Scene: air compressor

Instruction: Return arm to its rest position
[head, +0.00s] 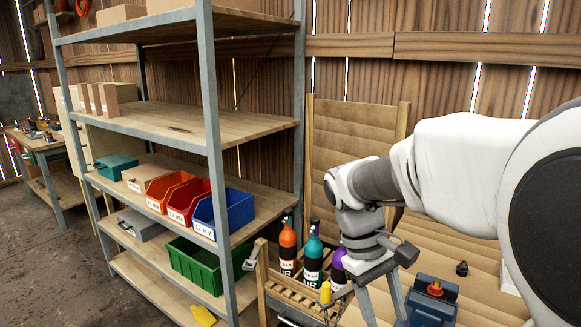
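My white and grey arm reaches in from the right side of the head view, bent at a grey joint and pointing down. My gripper (387,315) hangs at its end, low in the picture over the wooden bench. Its two grey fingers are spread with a gap between them, and I see nothing held there. The fingers sit between several bottles on the left and a dark blue device with a red part (433,292) on the right. The finger ends are near the bottom edge, so I cannot tell whether they touch anything.
A metal-framed shelf (211,120) stands left of the arm, holding red, blue (224,212) and green (196,264) bins. Orange (287,250), teal (313,260) and purple (339,268) bottles stand in a wooden rack close to my gripper. A small dark part (462,268) lies on the bench (480,250).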

